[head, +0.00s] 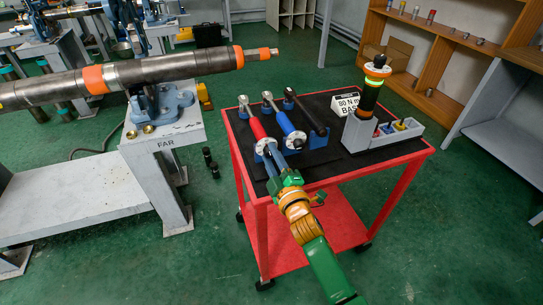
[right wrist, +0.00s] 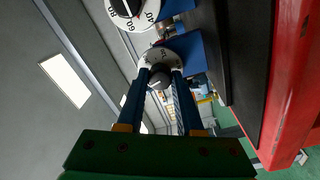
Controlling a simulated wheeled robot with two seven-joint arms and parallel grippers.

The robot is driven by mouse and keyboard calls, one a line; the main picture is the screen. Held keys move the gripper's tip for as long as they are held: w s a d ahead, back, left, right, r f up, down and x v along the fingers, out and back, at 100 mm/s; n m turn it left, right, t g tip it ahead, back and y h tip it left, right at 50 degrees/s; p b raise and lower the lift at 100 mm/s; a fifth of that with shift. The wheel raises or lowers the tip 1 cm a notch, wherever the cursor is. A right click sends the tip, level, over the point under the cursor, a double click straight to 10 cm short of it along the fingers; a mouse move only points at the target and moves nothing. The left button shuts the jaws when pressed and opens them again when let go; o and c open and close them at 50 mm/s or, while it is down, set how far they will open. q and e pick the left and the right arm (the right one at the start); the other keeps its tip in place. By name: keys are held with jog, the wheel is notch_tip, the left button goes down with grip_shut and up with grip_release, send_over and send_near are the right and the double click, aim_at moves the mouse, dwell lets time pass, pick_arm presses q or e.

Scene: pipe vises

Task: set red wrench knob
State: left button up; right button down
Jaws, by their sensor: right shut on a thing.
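The red wrench (head: 256,127) lies on the cart at the left of a row of wrenches, its handle end with a white dial toward me. My right gripper (head: 270,157) reaches this end from the front. In the right wrist view my two blue fingers (right wrist: 160,88) are shut on a dark round knob (right wrist: 160,76) with a white mark, in the middle of a white numbered dial (right wrist: 174,57). My left gripper is not in view.
A blue wrench (head: 286,123) and a black wrench (head: 306,113) lie to the right. A neighbouring dial (right wrist: 150,17) is close in the wrist view. A grey stand (head: 358,132) with a dark upright tool and a white sign (head: 347,103) are farther right on the red cart (head: 392,160).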

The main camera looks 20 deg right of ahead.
jog(key=shift+m, duration=1.2)
jog(key=c, duration=0.5)
grip_release()
jog(key=shift+c, duration=0.2)
jog(key=s, duration=0.7)
jog(key=shift+s+d+f, duration=0.1)
